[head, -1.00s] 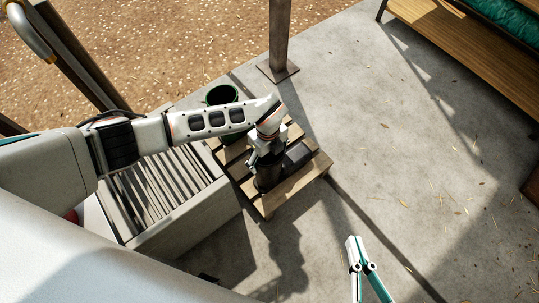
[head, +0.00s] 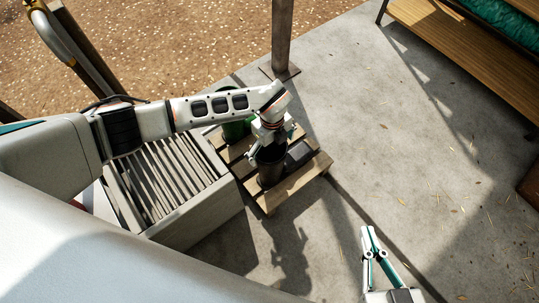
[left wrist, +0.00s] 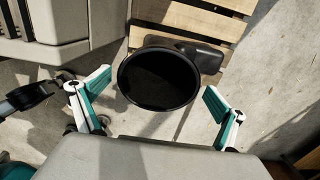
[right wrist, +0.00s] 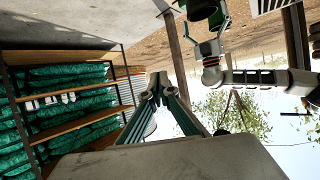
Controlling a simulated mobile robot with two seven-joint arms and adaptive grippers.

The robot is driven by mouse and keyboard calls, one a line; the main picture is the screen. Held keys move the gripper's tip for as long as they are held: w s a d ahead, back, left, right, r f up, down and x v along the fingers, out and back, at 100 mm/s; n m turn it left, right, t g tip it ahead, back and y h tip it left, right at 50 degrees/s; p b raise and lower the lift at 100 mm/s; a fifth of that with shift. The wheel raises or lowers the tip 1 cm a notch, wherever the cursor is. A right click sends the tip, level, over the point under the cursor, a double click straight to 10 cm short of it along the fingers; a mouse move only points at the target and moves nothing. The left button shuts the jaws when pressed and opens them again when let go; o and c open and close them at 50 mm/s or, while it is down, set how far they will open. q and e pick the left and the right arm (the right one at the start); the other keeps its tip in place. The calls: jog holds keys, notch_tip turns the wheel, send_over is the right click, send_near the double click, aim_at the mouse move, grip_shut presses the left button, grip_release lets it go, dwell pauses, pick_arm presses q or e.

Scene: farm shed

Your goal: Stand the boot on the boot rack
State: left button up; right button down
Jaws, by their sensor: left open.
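The black boot (head: 269,172) stands upright on the slatted wooden rack (head: 298,181). In the left wrist view I look down into the boot's round opening (left wrist: 157,76), and its toe points to the upper right. My left gripper (head: 266,154) is over the boot's top. Its fingers (left wrist: 158,88) are spread wide on either side of the opening, with gaps visible. My right gripper (head: 372,233) is empty, away from the rack over the floor. Its fingertips (right wrist: 158,84) are close together.
A green boot or container (head: 236,130) stands on the rack, partly behind my left arm. A grey slatted box (head: 200,218) is left of the rack. A wooden post (head: 281,40) rises behind it. A shelf (head: 470,60) is at upper right. Concrete floor on the right is open.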

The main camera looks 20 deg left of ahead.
pick_arm(q)
jog(key=r, duration=0.3)
jog(key=r+p, duration=0.1)
jog(key=r, duration=0.1)
jog(key=shift+w+r+p, duration=0.2)
jog(key=shift+r+p, duration=0.1)
jog(key=shift+r, duration=0.1)
jog(key=shift+s+r, duration=0.15)
jog(key=shift+r, duration=0.3)
jog(key=shift+s, duration=0.1)
pick_arm(e)
jog(key=shift+n+g+h, duration=0.4)
jog(key=shift+n+g, duration=0.1)
jog(key=shift+g, duration=0.1)
jog(key=f, duration=0.1)
jog(key=s+d+f, duration=0.2)
jog(key=shift+s+f, duration=0.15)
jog(key=shift+f, duration=0.1)
jog(key=shift+r, duration=0.1)
